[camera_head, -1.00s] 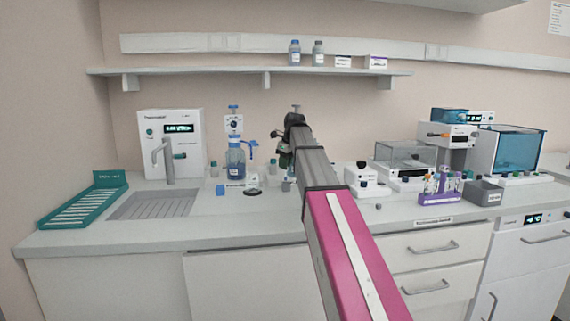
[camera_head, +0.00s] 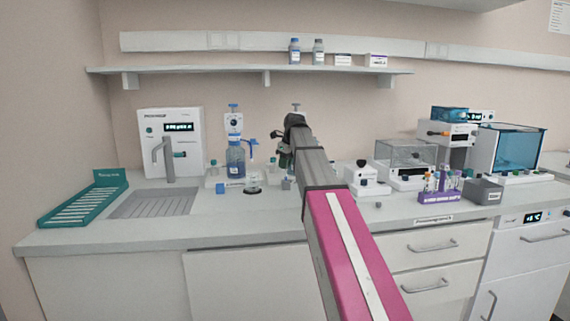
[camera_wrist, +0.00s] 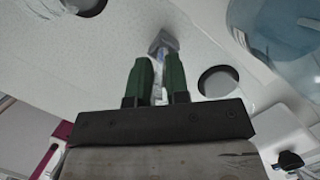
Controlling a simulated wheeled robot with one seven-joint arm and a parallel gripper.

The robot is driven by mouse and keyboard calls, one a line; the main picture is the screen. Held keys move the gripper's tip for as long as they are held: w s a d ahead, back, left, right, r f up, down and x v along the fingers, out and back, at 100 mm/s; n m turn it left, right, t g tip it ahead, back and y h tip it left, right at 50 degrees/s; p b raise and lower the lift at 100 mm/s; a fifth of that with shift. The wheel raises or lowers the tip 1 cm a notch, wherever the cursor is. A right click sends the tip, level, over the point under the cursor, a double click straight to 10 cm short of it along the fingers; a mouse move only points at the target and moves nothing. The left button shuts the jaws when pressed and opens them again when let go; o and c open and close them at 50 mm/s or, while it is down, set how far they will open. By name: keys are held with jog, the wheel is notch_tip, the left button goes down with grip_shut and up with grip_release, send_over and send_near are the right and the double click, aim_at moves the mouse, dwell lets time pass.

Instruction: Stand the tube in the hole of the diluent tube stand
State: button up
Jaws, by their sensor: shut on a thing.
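My gripper (camera_wrist: 159,66) shows two green fingers in the wrist view, shut on a slim clear tube (camera_wrist: 159,84). Just past the fingertips is a small grey block (camera_wrist: 163,41), which looks like the tube stand. The tube points towards it and overlaps it in this view. I cannot tell whether the tube's end is in the hole or only above it. In the head view my gripper (camera_head: 285,160) is low over the counter, mostly behind my arm. A small grey block (camera_head: 286,184) sits just below it there; the tube is too small to make out.
A blue-capped bottle with a dispenser (camera_head: 236,162) stands left of my gripper, and its bluish body fills the wrist view's upper right. A purple tube rack (camera_head: 438,196) stands far right. The front counter strip is clear.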

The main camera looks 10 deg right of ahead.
jog(key=shift+f, duration=1)
dwell(0.3)
jog(key=o, duration=0.8)
jog(key=v, duration=1)
jog(key=shift+r, duration=0.4)
